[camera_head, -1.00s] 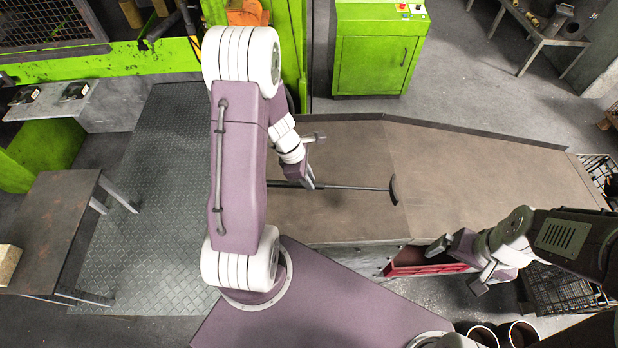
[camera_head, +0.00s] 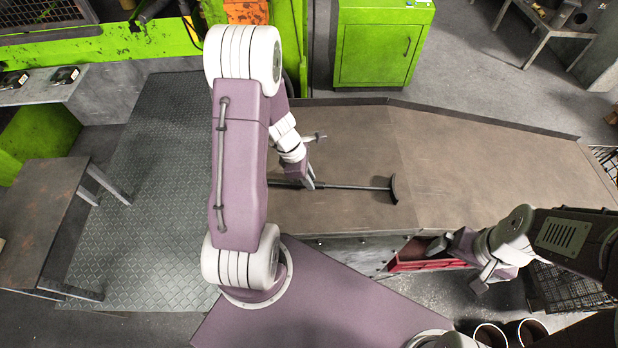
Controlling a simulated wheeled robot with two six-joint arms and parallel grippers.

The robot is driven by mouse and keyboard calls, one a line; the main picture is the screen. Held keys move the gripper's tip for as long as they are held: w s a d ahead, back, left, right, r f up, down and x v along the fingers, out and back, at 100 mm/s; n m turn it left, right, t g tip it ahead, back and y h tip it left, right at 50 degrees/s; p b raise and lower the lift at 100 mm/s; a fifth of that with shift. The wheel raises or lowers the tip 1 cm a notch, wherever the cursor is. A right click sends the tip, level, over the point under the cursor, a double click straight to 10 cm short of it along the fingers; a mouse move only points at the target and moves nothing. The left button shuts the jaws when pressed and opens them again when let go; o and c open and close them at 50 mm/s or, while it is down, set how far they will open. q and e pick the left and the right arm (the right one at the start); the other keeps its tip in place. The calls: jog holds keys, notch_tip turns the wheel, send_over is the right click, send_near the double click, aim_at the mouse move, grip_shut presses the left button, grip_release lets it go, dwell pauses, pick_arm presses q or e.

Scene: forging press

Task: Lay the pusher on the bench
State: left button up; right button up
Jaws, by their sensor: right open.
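The pusher (camera_head: 355,187) is a thin dark rod with a curved dark head at its right end. It lies across the picture over the brown-topped bench (camera_head: 470,170). My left gripper (camera_head: 309,184) is shut on the rod, left of its middle. The rod's left end passes behind my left arm. I cannot tell whether the pusher touches the bench top or hangs a little above it. My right gripper (camera_head: 482,281) is open and empty, in front of the bench's near edge at the right.
A red bin (camera_head: 405,266) stands below the bench's near edge. A green cabinet (camera_head: 378,48) stands behind the bench. A small brown table (camera_head: 45,215) is at the left. Wire baskets (camera_head: 568,288) and round containers (camera_head: 490,335) are at the lower right. The bench's right part is clear.

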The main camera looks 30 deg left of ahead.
pick_arm(q)
jog(key=o, duration=0.4)
jog(key=shift+c, duration=0.2)
jog(key=p+v, duration=0.2)
jog(key=v, duration=0.7)
